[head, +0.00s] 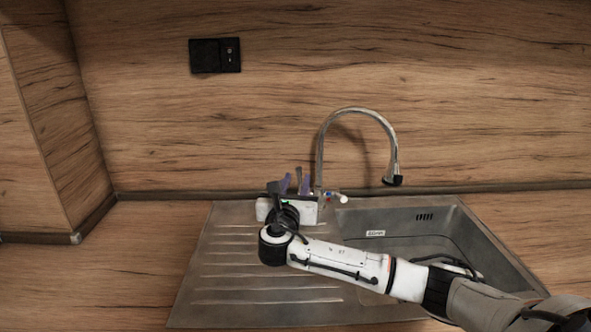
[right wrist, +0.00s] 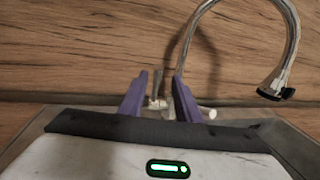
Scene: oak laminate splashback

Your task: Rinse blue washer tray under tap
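No blue washer tray shows in either view. The chrome tap (head: 359,110) has a tall curved spout with a black nozzle over the sink basin (head: 430,238); the spout also shows in the right wrist view (right wrist: 288,40). My right gripper (head: 295,180) is over the back of the drainboard, left of the tap base, fingers pointing to the splashback. In the right wrist view its two purple fingers (right wrist: 160,80) stand apart, with nothing held between them. The tap's lever (right wrist: 156,102) shows in the gap, beyond the fingers. My left gripper is out of view.
The ribbed metal drainboard (head: 235,270) left of the basin looks bare where visible. My right arm covers part of the drainboard and basin. A black socket plate (head: 215,55) is on the oak splashback. A wooden side panel (head: 45,120) stands at the left.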

